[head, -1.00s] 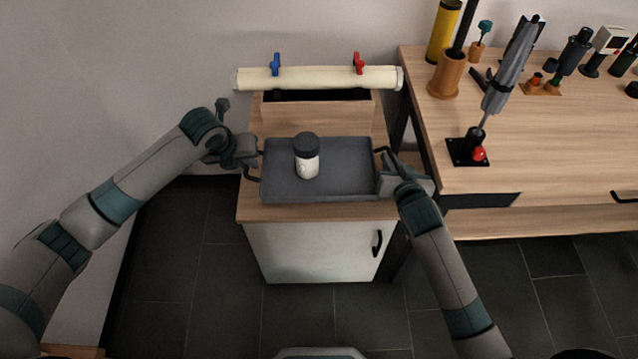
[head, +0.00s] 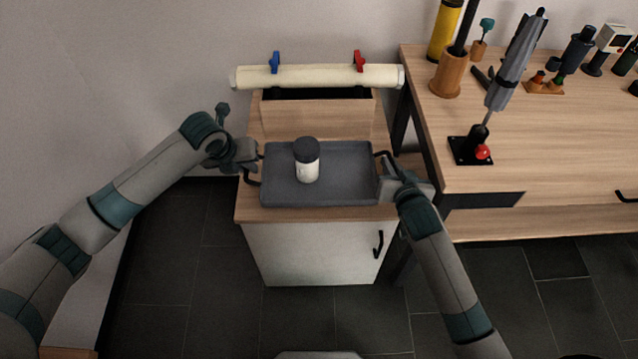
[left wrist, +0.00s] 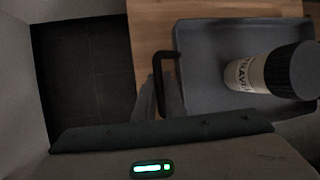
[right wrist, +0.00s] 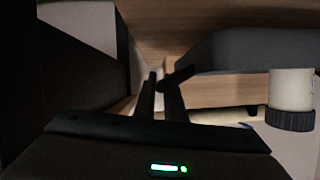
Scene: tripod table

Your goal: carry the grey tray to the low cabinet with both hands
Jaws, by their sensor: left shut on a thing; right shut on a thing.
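The grey tray (head: 345,192) is over the top of the low cabinet (head: 312,252) in the head view; I cannot tell whether it touches the top. A white jar with a dark lid (head: 307,165) stands upright on the tray, left of its middle. My left gripper (head: 252,160) is shut on the tray's left handle, which also shows in the left wrist view (left wrist: 166,57). My right gripper (head: 388,172) is shut on the tray's right handle. The right wrist view shows the tray edge (right wrist: 245,48) and the dark handle between the fingers.
A wooden box (head: 315,117) stands behind the tray on the cabinet, with a cream roll (head: 320,77) held by blue and red clamps above it. A workbench (head: 560,140) with tools and a stand is close at right. Dark floor lies in front.

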